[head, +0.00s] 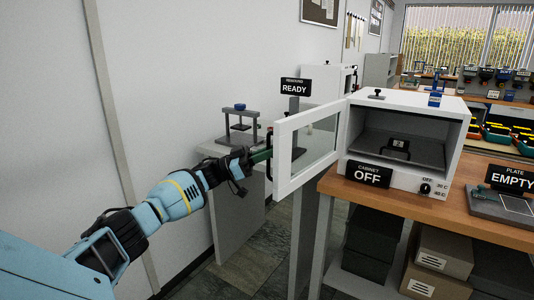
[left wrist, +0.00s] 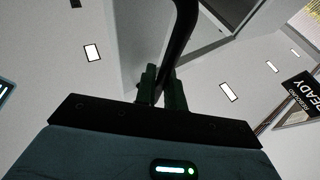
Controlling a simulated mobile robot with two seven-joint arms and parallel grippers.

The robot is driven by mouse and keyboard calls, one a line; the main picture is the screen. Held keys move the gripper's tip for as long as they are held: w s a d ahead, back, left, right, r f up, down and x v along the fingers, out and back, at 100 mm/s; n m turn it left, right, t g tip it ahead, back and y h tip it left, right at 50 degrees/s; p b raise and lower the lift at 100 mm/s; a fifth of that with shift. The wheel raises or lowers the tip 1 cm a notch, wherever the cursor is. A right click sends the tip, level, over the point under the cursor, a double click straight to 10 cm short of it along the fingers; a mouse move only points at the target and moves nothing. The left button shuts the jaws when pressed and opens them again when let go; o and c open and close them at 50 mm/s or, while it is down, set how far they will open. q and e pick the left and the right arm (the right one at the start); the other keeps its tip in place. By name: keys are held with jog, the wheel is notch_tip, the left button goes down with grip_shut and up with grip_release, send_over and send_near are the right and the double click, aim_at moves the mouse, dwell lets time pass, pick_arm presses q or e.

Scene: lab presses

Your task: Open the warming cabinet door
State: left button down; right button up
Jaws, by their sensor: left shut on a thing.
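The warming cabinet (head: 420,105) is a white box on a wooden bench, with a grey interior in which a small dark object (head: 399,146) stands. Its white-framed glass door (head: 283,160) stands wide open, swung out to the left. My left gripper (head: 262,155) is at the door's outer edge, shut on the black door handle (head: 269,150). In the left wrist view the dark handle bar (left wrist: 180,40) runs down between the green fingers (left wrist: 161,88). My right gripper is in neither view.
A "CABINET OFF" sign (head: 367,174) and a dial (head: 425,188) are on the cabinet front. A grey press (head: 240,122) stands on a pedestal behind my left gripper, near a "READY" sign (head: 295,87). Boxes (head: 440,262) sit under the wooden bench (head: 470,222).

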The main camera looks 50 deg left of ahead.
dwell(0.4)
pick_arm(q)
jog(key=c, duration=1.8)
grip_release()
jog(key=shift+w, duration=0.15)
jog(key=b+v, duration=0.1)
jog(key=v, duration=0.6)
jog(key=shift+s+a+f, duration=0.15)
jog(key=shift+s+a, duration=0.15)
